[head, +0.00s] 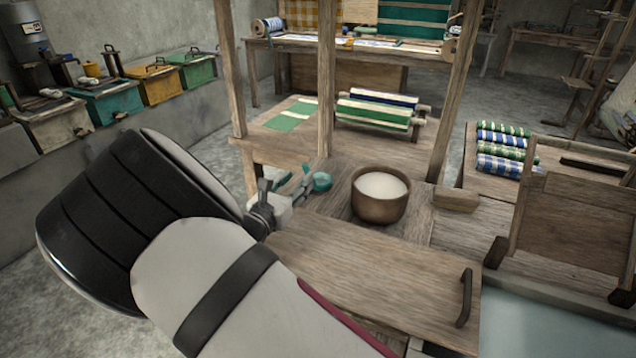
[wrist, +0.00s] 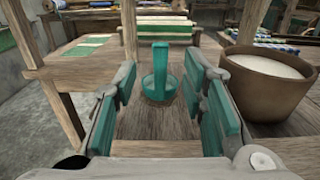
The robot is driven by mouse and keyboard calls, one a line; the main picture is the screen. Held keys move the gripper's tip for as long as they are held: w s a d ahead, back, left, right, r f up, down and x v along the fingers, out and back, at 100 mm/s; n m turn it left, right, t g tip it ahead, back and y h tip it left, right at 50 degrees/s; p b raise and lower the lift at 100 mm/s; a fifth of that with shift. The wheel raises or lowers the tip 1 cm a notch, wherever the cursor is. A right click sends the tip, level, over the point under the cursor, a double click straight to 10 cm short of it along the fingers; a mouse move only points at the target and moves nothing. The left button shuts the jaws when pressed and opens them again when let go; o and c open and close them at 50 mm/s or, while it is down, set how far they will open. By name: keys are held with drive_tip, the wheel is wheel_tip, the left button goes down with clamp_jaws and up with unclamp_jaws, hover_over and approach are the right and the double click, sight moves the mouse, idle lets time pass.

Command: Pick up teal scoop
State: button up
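The teal scoop (head: 321,181) lies on the wooden surface just left of the brown bowl in the head view. In the wrist view the scoop (wrist: 158,88) is straight ahead, with its round cup low and a narrow handle-like part rising above it. My gripper (head: 293,188) reaches in from the left, low over the wood. In the wrist view its two teal-padded fingers (wrist: 162,90) are spread apart, with the scoop showing in the gap between them. The gripper is open and holds nothing. I cannot tell whether the scoop's near part is within the fingertips.
A brown bowl (head: 380,203) of white material stands close to the right of the scoop; it also shows in the wrist view (wrist: 262,100). Loom posts (head: 325,80) rise behind. A wooden board with a dark handle (head: 465,298) lies in front. Striped rolls (head: 505,150) are at right.

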wheel_tip(320, 180, down, 3)
drive_tip(key=shift+r, duration=0.1)
drive_tip(key=shift+w+d+r, duration=0.1)
drive_tip(key=shift+w+d, duration=0.1)
drive_tip(key=shift+w, duration=0.3)
drive_tip(key=shift+b+x, duration=0.4)
drive_tip(key=shift+x, duration=2.9)
clamp_jaws()
